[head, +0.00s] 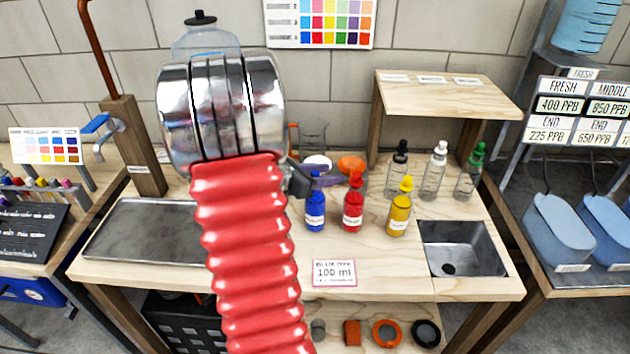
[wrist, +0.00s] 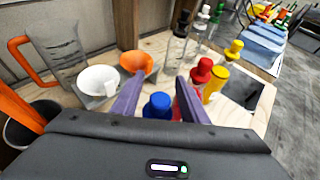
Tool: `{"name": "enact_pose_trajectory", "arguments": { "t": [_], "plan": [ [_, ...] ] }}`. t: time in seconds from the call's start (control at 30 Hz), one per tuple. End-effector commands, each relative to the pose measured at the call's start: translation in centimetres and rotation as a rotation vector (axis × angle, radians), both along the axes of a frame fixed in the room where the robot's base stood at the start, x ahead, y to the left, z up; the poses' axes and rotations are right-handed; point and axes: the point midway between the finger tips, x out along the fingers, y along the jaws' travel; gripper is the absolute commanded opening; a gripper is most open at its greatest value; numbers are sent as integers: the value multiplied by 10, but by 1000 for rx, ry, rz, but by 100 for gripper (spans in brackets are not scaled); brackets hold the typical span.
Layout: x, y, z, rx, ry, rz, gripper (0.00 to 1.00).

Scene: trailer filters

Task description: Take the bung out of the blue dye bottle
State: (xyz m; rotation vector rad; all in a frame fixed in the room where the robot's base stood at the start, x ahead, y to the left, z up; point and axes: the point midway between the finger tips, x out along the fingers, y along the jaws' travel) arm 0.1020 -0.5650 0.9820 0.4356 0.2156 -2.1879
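The blue dye bottle (head: 315,216) stands upright on the wooden bench, first in a row with the red and yellow bottles. Its blue bung (wrist: 157,106) is in its neck, as far as I can see; in the head view my gripper partly covers the top. My gripper (head: 328,177) has purple fingers and is over the bottle's top. In the wrist view the fingers (wrist: 160,84) are apart, with the bung showing between them and a gap visible beside it. I cannot tell how far the fingertips reach down past the bung.
The red bottle (head: 353,206) stands close to the right, then the yellow bottle (head: 399,210). A white bowl (wrist: 98,82) and an orange funnel (wrist: 137,65) are behind. Clear dropper bottles (head: 434,176) stand at the back right, near a sink (head: 463,236). The bench front is mostly clear.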

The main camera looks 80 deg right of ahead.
Motion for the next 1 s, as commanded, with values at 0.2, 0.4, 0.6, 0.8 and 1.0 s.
{"name": "enact_pose_trajectory", "arguments": {
  "t": [0.2,0.4,0.6,0.8,1.0],
  "plan": [
    [0,0,0,0,0,0,40],
    [1,0,0,0,0,1,40],
    [1,0,0,0,0,1,28],
    [1,0,0,0,0,1,14],
    [1,0,0,0,0,1,0]
  ]
}}
